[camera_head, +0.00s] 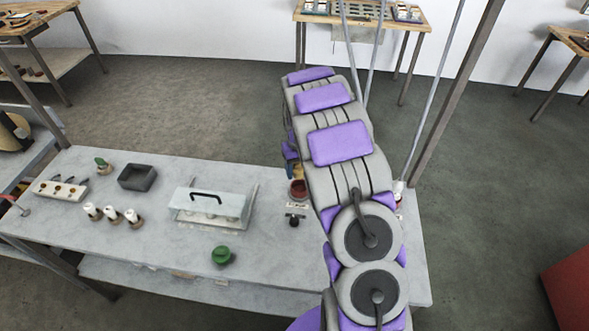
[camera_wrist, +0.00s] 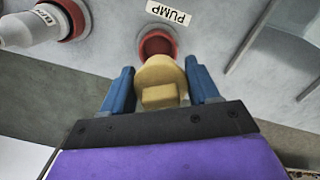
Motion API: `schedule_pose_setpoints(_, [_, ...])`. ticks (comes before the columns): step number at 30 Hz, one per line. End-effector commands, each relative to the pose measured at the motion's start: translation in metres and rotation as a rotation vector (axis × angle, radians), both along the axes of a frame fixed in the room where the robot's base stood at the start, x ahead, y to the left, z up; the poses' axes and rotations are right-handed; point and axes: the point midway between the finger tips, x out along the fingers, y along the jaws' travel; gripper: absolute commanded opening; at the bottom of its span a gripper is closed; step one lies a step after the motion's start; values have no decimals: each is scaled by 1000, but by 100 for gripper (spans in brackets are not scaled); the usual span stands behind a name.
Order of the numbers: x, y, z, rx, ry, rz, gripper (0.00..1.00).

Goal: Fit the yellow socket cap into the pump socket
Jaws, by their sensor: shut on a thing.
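The yellow socket cap (camera_wrist: 160,84) is between the two blue fingers of my gripper (camera_wrist: 158,76) in the wrist view. My gripper is shut on it. The pump socket (camera_wrist: 157,43) is a red ring beside a "PUMP" label (camera_wrist: 168,13), just past the cap. The cap overlaps the near part of the ring in the picture; I cannot tell whether they touch. In the head view, a bit of the yellow cap (camera_head: 298,171) shows beside my arm, just above the red pump socket (camera_head: 298,189). My arm hides most of my gripper there.
A white bottle (camera_wrist: 33,28) stands in another red socket at the wrist view's upper left. On the grey table (camera_head: 270,265) are a clear cover with a black handle (camera_head: 207,197), a green knob (camera_head: 221,256), a dark box (camera_head: 138,178) and several white-topped pieces (camera_head: 112,213).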

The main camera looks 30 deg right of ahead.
Motion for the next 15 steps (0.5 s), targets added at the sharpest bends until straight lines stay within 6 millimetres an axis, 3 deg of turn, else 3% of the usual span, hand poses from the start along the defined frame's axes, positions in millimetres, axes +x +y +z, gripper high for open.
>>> schedule_pose_setpoints(7, [0,3,2,-2,0,1,26])
schedule_pose_setpoints(15, [-1,6,-17,-5,3,0,26])
